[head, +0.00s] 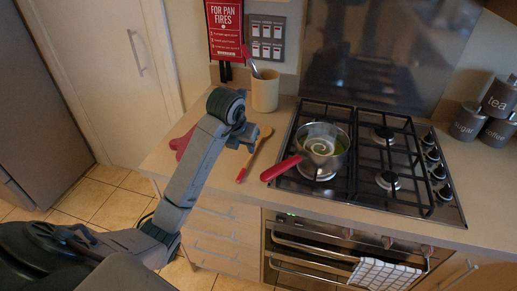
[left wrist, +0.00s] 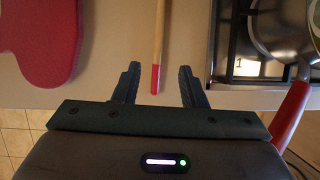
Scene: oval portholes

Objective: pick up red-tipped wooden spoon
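The red-tipped wooden spoon (head: 252,156) lies on the countertop between the red mitt-like item and the hob. In the left wrist view its wooden handle (left wrist: 159,35) points down the picture, with the red tip lowest. My left gripper (head: 243,138) is over the counter beside the spoon. In the left wrist view the gripper (left wrist: 160,82) is open, with the red tip between its two fingers in the picture and no visible contact. My right gripper is in neither view.
A pan (head: 322,148) with a red handle stands on the gas hob (head: 375,206), right of the spoon. A red mitt-like item (head: 180,143) lies at left. A beige utensil pot (head: 265,92) stands behind. Canisters (head: 467,122) stand far right. The counter's front edge is close.

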